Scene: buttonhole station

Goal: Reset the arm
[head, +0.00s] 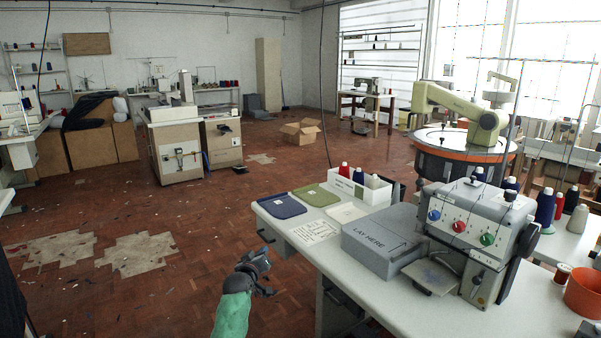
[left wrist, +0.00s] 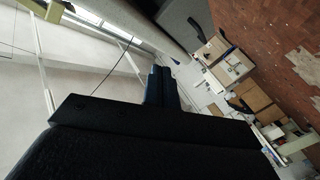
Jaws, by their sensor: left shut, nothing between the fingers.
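My left gripper (head: 262,266) shows low in the middle of the head view, on a green-sleeved arm. It is shut and empty, held in the air to the left of the work table (head: 350,283) and apart from it. In the left wrist view its dark fingers (left wrist: 161,86) are together, with nothing between them and the room tilted behind. My right gripper is not in view.
The table holds a grey block marked LAY HERE (head: 383,236), a buttonhole machine (head: 470,235), a blue folded cloth (head: 281,206), a green one (head: 316,195) and a white thread box (head: 358,188). An orange bowl (head: 584,293) is at right. Open floor lies left.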

